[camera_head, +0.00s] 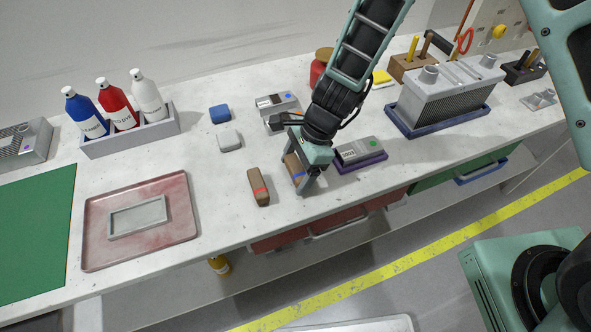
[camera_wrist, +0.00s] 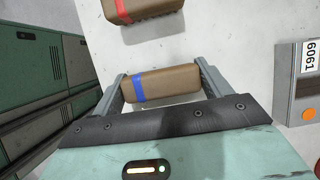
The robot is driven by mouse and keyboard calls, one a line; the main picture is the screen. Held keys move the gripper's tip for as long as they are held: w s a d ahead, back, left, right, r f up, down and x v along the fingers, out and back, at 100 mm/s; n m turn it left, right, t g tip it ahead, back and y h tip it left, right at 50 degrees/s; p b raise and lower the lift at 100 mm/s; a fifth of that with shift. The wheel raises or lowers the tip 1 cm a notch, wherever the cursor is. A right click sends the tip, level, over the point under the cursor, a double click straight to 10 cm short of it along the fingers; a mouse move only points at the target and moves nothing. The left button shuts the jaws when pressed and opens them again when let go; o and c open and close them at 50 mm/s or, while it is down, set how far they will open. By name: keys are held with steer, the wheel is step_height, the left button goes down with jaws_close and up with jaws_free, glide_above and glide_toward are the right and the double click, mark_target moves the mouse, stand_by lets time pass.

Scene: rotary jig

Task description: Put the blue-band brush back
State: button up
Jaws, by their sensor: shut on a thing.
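The blue-band brush (camera_wrist: 165,85) is a brown block with a blue stripe near its left end in the wrist view. My gripper (camera_wrist: 160,90) is shut on it, one finger at each end. In the head view my gripper (camera_head: 300,177) points down at the bench, and the blue-band brush (camera_head: 292,168) is partly hidden behind it. I cannot tell whether the brush touches the bench. A similar brown brush with a red band (camera_head: 258,187) lies on the bench just left of my gripper; it also shows at the top of the wrist view (camera_wrist: 140,8).
A grey block on a purple tray (camera_head: 362,162) stands close right of my gripper. A red tray (camera_head: 96,231) with a grey frame is at left. A bottle rack (camera_head: 130,140) stands at the back.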

steer(key=shift+f, duration=0.35)
steer(key=shift+f, duration=0.15)
steer(key=o, duration=1)
steer(key=shift+o, duration=0.2)
